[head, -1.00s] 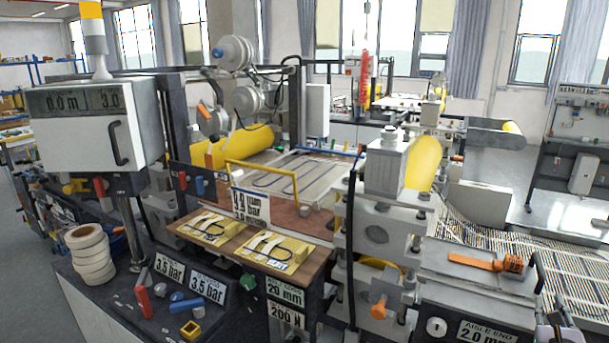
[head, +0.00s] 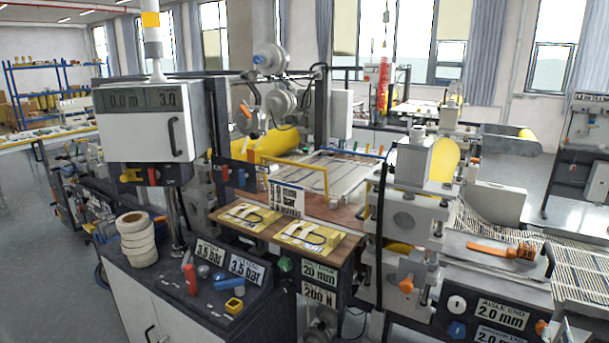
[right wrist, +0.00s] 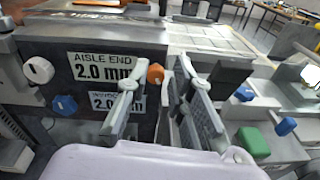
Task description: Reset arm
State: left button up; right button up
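My right gripper (right wrist: 157,78) is in the right wrist view, its two grey fingers apart with nothing held between them. Beyond the fingers is the machine's front with the "AISLE END 2.0 mm" label (right wrist: 103,68), a white knob (right wrist: 38,70), a blue knob (right wrist: 64,105) and an orange knob (right wrist: 155,74). The fingers look apart from the knobs, but depth is hard to judge. The same label shows at the lower right of the head view (head: 502,314). My left gripper is not in view.
The laminating machine fills the middle, with yellow pads (head: 307,237) on its wooden shelf. A control box (head: 150,125) and a stack of white rolls (head: 137,240) stand left. A green block (right wrist: 254,142) lies right of my fingers. Open floor (head: 45,260) lies left.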

jog(key=s+a+f+m+g+y, duration=0.2)
jog(key=s+a+f+m+g, duration=0.1)
jog(key=s+a+f+m, duration=0.5)
jog(key=s+a+f+m+g+y, duration=0.25)
jog(key=s+a+f+m, duration=0.25)
jog(key=s+a+m, duration=0.45)
jog(key=s+a+m+g+y, duration=0.5)
jog(key=s+a+m, duration=0.5)
jog(key=a, duration=0.7)
notch_tip(320, 180, down, 27)
jog(key=s+n+g+b, duration=0.1)
jog(key=s+n+b, duration=0.1)
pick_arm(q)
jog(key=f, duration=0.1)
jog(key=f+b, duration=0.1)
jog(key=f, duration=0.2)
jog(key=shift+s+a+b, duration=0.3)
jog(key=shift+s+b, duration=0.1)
pick_arm(e)
jog(key=s+d+f, duration=0.2)
jog(key=s+f, duration=0.6)
jog(key=f, duration=0.1)
jog(key=s+d+f+g, duration=0.1)
jog(key=s+f, duration=0.8)
jog(key=f, duration=0.1)
jog(key=shift+s+d, duration=0.15)
jog(key=shift+d, duration=0.2)
